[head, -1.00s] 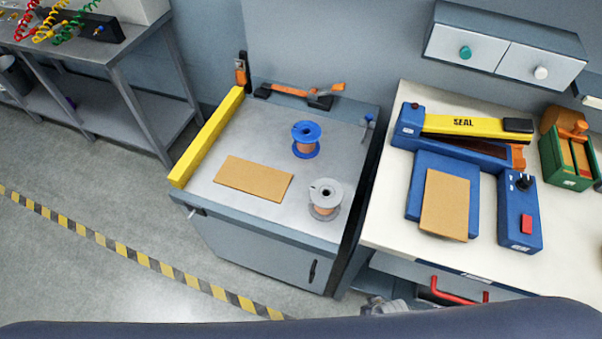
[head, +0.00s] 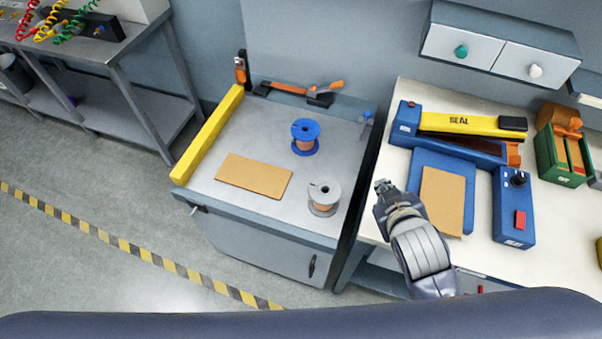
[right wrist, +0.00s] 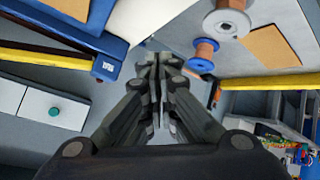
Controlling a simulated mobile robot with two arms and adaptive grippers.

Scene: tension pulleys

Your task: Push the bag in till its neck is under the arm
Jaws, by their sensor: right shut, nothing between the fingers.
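A flat brown bag (head: 442,203) lies on the blue plate (head: 413,178) in front of the sealer. The bag's far edge is in front of the base, apart from the arm. My right gripper (head: 381,187) is shut and empty, left of the plate above the bench's left edge. In the right wrist view its fingers (right wrist: 158,68) are together, with the yellow arm (right wrist: 35,58) at the left. My left gripper is not in view.
A blue control box (head: 513,208) with a red button stands right of the plate. A green box (head: 565,158) is farther right. The left cabinet holds a brown sheet (head: 253,176), a blue spool (head: 305,138) and a grey spool (head: 323,198). A drawer unit (head: 505,50) hangs above.

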